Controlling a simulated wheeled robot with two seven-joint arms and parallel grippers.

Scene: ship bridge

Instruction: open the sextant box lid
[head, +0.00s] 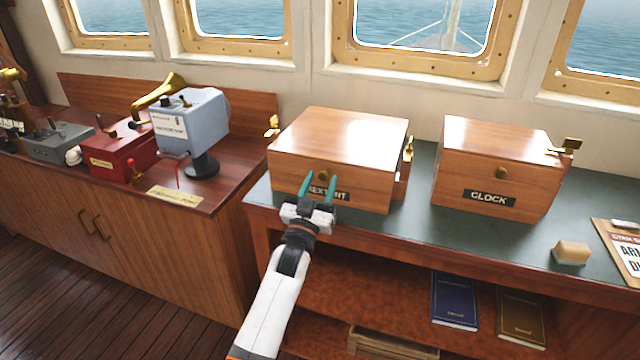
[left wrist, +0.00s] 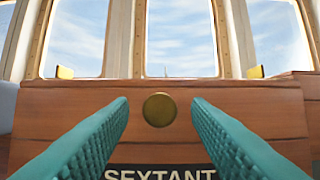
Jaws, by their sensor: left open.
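The sextant box (head: 340,140) is a wooden box with a shut lid, standing on the green-topped counter in the head view. Its front bears a round brass knob (left wrist: 159,110) and a black SEXTANT label (left wrist: 160,172). My left gripper (head: 319,184) is open in front of the box's front face, its teal fingers pointing at it. In the left wrist view the fingers stand on either side of the knob, with nothing between them. I cannot tell whether the fingertips touch the box. My right gripper is not in view.
A wooden CLOCK box (head: 497,165) stands to the right on the same counter (head: 418,205). A sponge-like block (head: 571,252) and a clipboard (head: 622,245) lie further right. Blue-grey (head: 190,120) and red (head: 118,150) devices stand on the left cabinet. Books lie on the shelf below.

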